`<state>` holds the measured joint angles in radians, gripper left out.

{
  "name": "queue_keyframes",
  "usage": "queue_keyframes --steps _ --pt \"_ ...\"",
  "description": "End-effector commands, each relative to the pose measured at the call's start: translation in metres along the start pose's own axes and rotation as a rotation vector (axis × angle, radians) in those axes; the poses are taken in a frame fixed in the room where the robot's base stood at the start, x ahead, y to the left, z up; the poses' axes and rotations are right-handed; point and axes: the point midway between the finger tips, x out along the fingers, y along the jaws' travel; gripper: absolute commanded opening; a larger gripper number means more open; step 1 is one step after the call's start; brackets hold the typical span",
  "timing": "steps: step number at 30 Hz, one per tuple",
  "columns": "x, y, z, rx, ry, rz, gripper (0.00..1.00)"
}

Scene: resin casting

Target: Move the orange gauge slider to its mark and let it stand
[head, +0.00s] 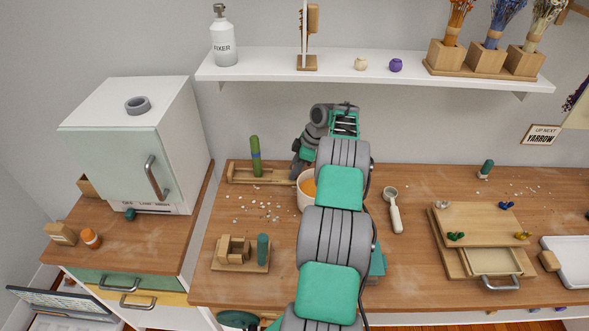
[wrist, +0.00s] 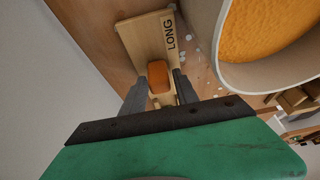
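The orange slider (wrist: 158,76) shows in the wrist view on a pale wooden gauge (wrist: 140,42) marked LONG at its far end. My gripper (wrist: 159,82) is open, with one dark finger on each side of the slider. Narrow gaps seem to separate the fingers from it; contact is hard to judge. In the head view my gripper (head: 297,169) is low at the right end of a wooden rail piece (head: 240,180) at the back of the bench. The slider is hidden there behind my arm.
A white pot of orange material (wrist: 272,30) stands close to the right of my gripper; it also shows in the head view (head: 304,204). A green post (head: 255,158) rises from the rail piece. A scoop (head: 394,212) and scattered white bits lie on the bench.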

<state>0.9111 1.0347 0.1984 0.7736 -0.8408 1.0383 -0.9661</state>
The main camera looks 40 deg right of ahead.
Motion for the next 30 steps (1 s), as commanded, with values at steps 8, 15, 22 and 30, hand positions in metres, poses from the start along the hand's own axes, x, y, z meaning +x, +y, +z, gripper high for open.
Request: queue_keyframes --steps 8,15,22,30 --pt "-0.0001 0.0 0.0 0.0 0.0 0.0 0.12" --pt "-0.0002 0.0 0.0 0.0 0.0 0.0 0.0" --pt "-0.0002 0.0001 -0.0001 0.0 0.0 0.0 0.0" --pt "-0.0003 0.0001 -0.0001 0.0 0.0 0.0 0.0"
